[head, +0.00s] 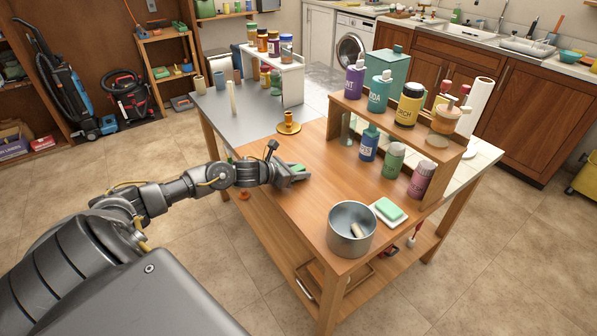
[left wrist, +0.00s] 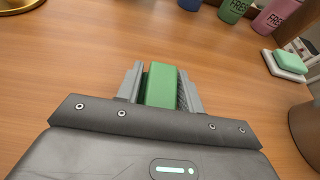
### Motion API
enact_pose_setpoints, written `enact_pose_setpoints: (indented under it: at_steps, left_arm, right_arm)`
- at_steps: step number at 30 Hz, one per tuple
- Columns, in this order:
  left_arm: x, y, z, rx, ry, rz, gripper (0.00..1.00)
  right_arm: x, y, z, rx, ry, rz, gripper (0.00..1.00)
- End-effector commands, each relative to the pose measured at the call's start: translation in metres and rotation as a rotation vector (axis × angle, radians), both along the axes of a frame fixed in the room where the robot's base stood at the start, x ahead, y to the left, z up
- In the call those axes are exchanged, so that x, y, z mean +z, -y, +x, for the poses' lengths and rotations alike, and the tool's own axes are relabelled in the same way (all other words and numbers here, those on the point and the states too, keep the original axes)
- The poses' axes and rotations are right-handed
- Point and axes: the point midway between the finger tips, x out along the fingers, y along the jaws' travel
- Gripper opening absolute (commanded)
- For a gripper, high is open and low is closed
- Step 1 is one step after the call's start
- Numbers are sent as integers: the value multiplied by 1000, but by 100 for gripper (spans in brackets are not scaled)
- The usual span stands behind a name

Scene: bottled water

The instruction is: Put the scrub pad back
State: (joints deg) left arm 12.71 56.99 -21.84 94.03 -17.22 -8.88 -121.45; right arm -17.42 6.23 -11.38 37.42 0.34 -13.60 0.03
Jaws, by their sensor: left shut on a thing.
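My left gripper (head: 299,174) is over the left part of the wooden table (head: 315,205). It is shut on a green scrub pad, which shows between the two fingers in the left wrist view (left wrist: 161,85). In the head view only a small bit of green shows at the fingertips. A second green pad (head: 389,208) lies on a white dish at the table's front right, and it also shows in the left wrist view (left wrist: 290,61). My right gripper is not in view.
A metal pot (head: 339,232) with something inside stands left of the white dish. A wooden shelf (head: 440,153) with several bottles stands along the table's right side. A brass candlestick-like holder (head: 288,126) stands beyond my gripper. The table's middle is clear.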

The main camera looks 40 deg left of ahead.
Motion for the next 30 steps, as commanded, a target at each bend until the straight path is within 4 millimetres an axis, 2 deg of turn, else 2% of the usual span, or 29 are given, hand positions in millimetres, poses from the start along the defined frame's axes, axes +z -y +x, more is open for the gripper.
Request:
enact_pose_setpoints:
  at_steps: [1,2,6,7,18,21,30]
  left_arm:
    - [-3,0,0,0,0,0,16]
    - [-2,0,0,0,0,0,39]
    - [-1,0,0,0,0,0,57]
    - [-2,0,0,0,0,0,59]
    - [4,0,-1,0,-1,0,59]
    - [5,-5,-15,0,-4,4,59]
    - [27,-21,-67,-1,-6,6,59]
  right_arm:
    - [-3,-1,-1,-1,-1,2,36]
    - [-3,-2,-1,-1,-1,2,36]
    - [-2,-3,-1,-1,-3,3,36]
    - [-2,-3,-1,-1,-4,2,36]
    - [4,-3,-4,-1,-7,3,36]
    - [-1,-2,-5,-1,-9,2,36]
    - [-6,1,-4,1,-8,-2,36]
